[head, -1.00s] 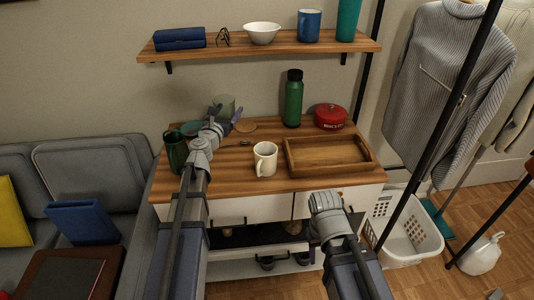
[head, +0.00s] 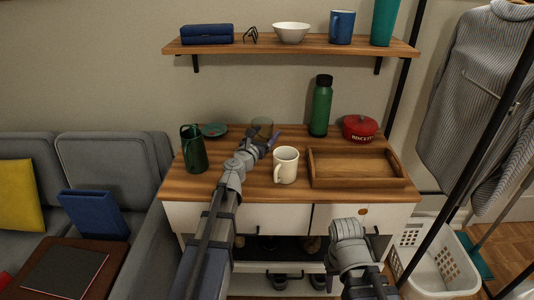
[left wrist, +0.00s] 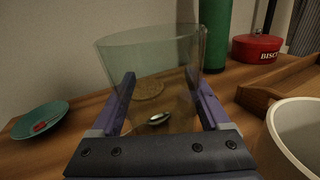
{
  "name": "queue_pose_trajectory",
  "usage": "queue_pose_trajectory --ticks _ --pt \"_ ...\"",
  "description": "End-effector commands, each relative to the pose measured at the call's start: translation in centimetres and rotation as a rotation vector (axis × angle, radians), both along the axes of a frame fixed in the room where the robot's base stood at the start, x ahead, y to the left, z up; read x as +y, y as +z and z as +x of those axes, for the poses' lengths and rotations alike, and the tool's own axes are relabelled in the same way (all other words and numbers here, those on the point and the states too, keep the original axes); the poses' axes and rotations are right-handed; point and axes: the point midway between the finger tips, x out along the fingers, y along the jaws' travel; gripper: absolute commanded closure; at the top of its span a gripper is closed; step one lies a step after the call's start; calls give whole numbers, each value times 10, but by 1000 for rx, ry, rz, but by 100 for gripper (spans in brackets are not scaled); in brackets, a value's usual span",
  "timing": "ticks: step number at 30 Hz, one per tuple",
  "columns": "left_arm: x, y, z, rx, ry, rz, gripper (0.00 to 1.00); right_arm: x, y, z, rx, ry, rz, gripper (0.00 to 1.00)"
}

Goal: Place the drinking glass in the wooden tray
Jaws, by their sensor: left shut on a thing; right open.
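The clear drinking glass (head: 262,127) is at the back middle of the desk, upright or nearly so. My left gripper (head: 266,142) is shut around its sides. In the left wrist view the glass (left wrist: 150,65) stands between the two purple fingers, and a spoon shows through it. I cannot tell whether its base touches the desk. The wooden tray (head: 358,183) lies empty at the desk's right, to the right of the glass; its edge also shows in the left wrist view (left wrist: 258,100). My right gripper (head: 347,230) is open and empty, low in front of the desk.
A white mug (head: 287,166) stands between the glass and the tray, near my left gripper. A green bottle (head: 320,106) and red biscuit pot (head: 360,128) stand behind the tray. A dark green jug (head: 193,149) and teal plate (head: 214,130) are at left. A shelf (head: 290,47) hangs above.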

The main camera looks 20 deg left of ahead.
Motion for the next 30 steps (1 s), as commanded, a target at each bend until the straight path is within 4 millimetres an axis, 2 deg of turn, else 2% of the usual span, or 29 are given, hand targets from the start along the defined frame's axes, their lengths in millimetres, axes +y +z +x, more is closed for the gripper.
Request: queue_pose_trajectory --ticks 1,8,18,30 --pt "0 -8 0 0 0 0 97 0 -8 0 0 0 0 50" --pt "0 -10 0 0 0 0 97 0 -10 0 0 0 -1 50" --pt "0 -46 0 0 0 0 97 -1 -46 0 -2 1 -5 50" --pt "0 -48 0 0 0 0 97 -1 -47 1 -2 2 -6 50"
